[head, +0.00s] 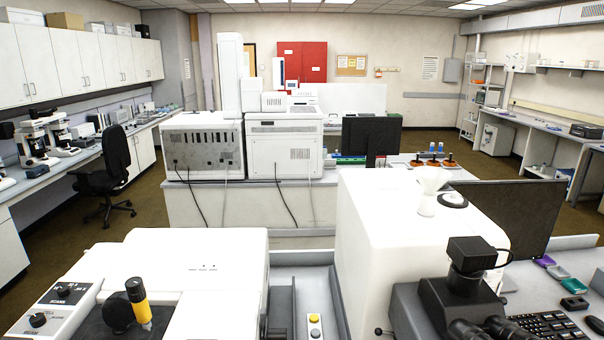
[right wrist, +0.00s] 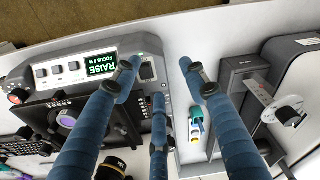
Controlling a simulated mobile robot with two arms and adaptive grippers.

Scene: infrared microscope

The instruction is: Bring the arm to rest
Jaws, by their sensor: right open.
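My right gripper (right wrist: 158,82) shows in the right wrist view with its blue-wrapped fingers spread apart. Nothing is between the fingers. They point toward a grey instrument panel (right wrist: 152,45) with a green display (right wrist: 101,65) that reads "RAISE" and "FOCUS 0 %". I cannot tell whether a fingertip touches the panel. Neither gripper nor arm shows in the head view. My left gripper is not in view.
A dark microscope (head: 462,290) and a large white housing (head: 385,225) stand at the front right in the head view. A white instrument (head: 200,265) with a yellow-black part (head: 138,300) is front left. A black monitor (head: 515,215) stands behind the microscope.

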